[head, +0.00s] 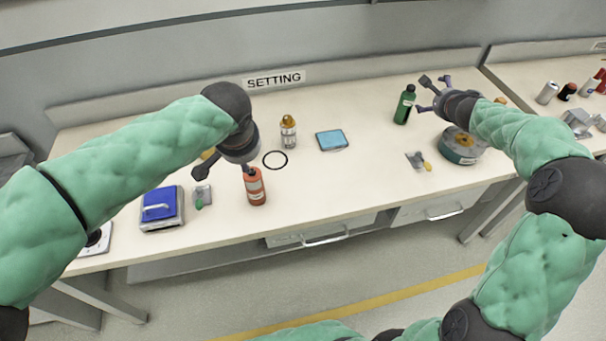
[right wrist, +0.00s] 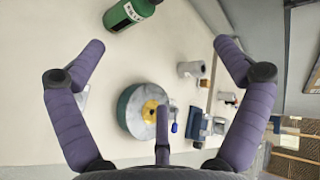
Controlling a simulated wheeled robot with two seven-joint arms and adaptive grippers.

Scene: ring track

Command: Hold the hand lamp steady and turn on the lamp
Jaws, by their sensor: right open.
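No object is plainly a hand lamp. The nearest match is a small upright item with an amber top and pale body (head: 288,133), standing at the middle back of the table; I cannot tell whether it is lit. My left gripper (head: 222,170) hangs over the table left of it, near a red bottle (head: 256,187); my wrist hides most of its fingers. My right gripper (head: 428,94) is open and empty at the right, its fingers spread beside a green bottle (head: 404,105). In the right wrist view, the spread fingers (right wrist: 160,50) hold nothing.
A round teal-and-grey device (head: 462,147) with a yellow centre sits under my right forearm. A blue pad (head: 332,140), a black ring (head: 275,151), a blue box (head: 161,205) and small parts (head: 416,160) lie on the table (head: 350,185). The middle front is clear.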

